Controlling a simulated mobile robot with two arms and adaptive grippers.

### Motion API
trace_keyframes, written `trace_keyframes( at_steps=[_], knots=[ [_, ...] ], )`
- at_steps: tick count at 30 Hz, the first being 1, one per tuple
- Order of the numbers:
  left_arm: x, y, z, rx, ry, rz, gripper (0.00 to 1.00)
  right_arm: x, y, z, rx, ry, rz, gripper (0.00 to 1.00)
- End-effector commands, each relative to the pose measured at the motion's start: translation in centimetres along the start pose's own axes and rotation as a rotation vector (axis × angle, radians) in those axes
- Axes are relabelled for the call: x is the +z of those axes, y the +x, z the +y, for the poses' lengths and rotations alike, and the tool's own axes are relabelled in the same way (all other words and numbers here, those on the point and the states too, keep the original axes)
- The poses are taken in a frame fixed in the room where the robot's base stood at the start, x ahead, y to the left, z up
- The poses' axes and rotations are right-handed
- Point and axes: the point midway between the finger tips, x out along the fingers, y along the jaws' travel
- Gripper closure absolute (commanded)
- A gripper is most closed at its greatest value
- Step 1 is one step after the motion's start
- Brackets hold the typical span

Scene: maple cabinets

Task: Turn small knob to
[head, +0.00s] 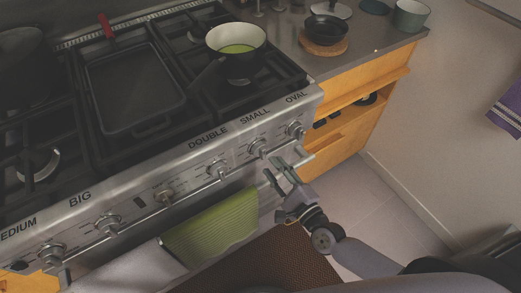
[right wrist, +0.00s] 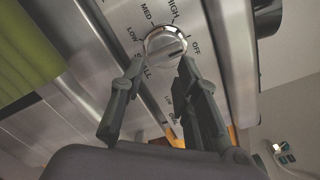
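The stove's front panel carries a row of round silver knobs. The small knob (head: 258,146) is under the word SMALL, and the oval knob (head: 295,129) is to its right. My right gripper (head: 279,170) is open and empty just below and in front of these two. In the right wrist view a silver knob (right wrist: 166,45) with LOW, MED, HIGH and OFF marks lies just beyond the fingertips of the gripper (right wrist: 160,68). The fingers are apart, with no clear grip on it. My left gripper is not in view.
A rail (head: 160,208) with a green towel (head: 210,226) runs along the stove front. A white pot (head: 236,42) and a rectangular pan (head: 133,87) stand on the stove. The counter (head: 335,62) is at right. Floor (head: 375,205) is open beside the cabinet.

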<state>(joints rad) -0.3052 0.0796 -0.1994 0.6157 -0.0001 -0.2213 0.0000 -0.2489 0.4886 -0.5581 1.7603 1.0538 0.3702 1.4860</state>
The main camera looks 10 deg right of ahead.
Motion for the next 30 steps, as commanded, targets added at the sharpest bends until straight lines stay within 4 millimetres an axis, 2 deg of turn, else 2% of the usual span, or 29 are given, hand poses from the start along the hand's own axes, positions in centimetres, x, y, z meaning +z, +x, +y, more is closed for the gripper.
trace_keyframes(
  at_steps=[7, 14, 15, 21, 30],
  knots=[
    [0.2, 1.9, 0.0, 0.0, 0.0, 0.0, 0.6, 0.3, 0.0, -0.2, -0.012, 0.309, -0.014, 0.71],
    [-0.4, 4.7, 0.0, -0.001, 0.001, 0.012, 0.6, 0.2, 0.0, -0.1, -0.008, 0.87, -0.017, 0.71],
    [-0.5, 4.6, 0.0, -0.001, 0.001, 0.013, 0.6, 0.5, 0.3, -0.4, -0.009, 0.935, -0.018, 0.71],
    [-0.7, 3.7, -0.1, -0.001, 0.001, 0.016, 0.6, 0.7, 3.4, -0.7, -0.01, 0.916, -0.016, 0.71],
    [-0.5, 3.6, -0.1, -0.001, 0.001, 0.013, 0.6, 0.7, 6.0, -0.9, -0.011, 0.912, -0.018, 0.71]
  ],
)
